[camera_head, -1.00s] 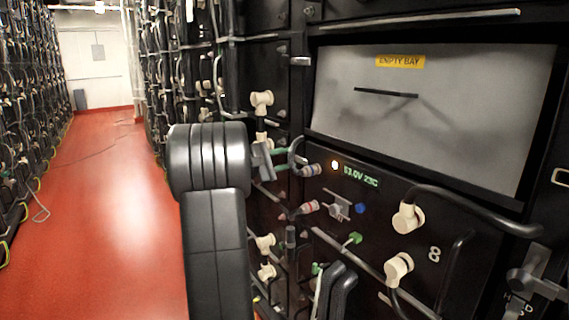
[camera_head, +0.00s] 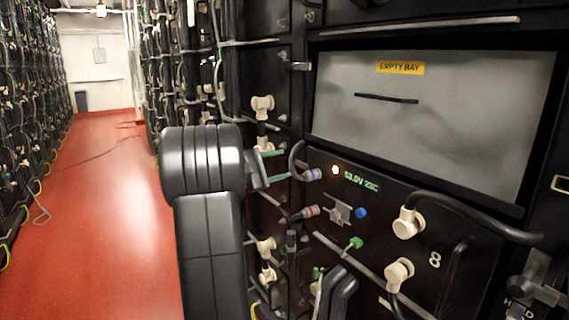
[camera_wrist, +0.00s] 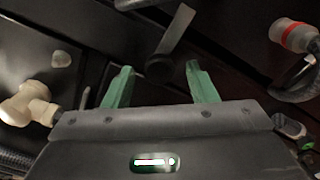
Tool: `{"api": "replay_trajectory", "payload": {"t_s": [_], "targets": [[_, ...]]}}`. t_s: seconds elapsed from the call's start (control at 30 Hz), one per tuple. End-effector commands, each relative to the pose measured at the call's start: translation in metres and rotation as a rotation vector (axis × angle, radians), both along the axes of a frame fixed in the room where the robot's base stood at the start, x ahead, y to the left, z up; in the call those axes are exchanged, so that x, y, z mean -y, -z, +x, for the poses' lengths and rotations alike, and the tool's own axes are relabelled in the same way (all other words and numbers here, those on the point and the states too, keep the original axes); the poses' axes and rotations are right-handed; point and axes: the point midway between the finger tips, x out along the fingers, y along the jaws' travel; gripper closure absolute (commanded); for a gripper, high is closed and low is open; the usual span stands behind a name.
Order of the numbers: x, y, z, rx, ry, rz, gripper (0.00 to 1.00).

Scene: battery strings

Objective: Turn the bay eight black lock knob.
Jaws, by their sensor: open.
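The bay eight panel (camera_head: 470,235) carries a white "8" on the right of the head view. A dark knob with a grey lever (camera_head: 530,285) stands at the lower right by partly cut-off lettering. A smaller grey lever (camera_head: 340,210) sits on the panel near a blue button. My gripper (camera_head: 276,165) is left of the panel, its green fingers apart and empty. In the wrist view my fingers (camera_wrist: 162,85) are open below a round black knob with a grey lever (camera_wrist: 160,67), apart from it. I cannot tell which knob this is in the head view.
Cream cable plugs (camera_head: 408,222) and a thick black cable (camera_head: 480,212) stick out of the panel. In the wrist view a cream plug (camera_wrist: 28,103) is left of my fingers and a red-ringed plug (camera_wrist: 295,37) right.

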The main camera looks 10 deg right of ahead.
Motion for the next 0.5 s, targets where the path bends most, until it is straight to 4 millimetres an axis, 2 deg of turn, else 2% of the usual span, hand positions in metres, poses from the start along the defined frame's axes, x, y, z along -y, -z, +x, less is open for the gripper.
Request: {"api": "replay_trajectory", "payload": {"t_s": [0.2, 0.4, 0.5], "targets": [[-0.051, -0.003, -0.017, -0.002, -0.006, -0.001, 0.48], [-0.086, -0.002, -0.031, -0.001, -0.004, 0.001, 0.48], [-0.097, -0.001, -0.035, -0.001, -0.002, 0.001, 0.48]]}}
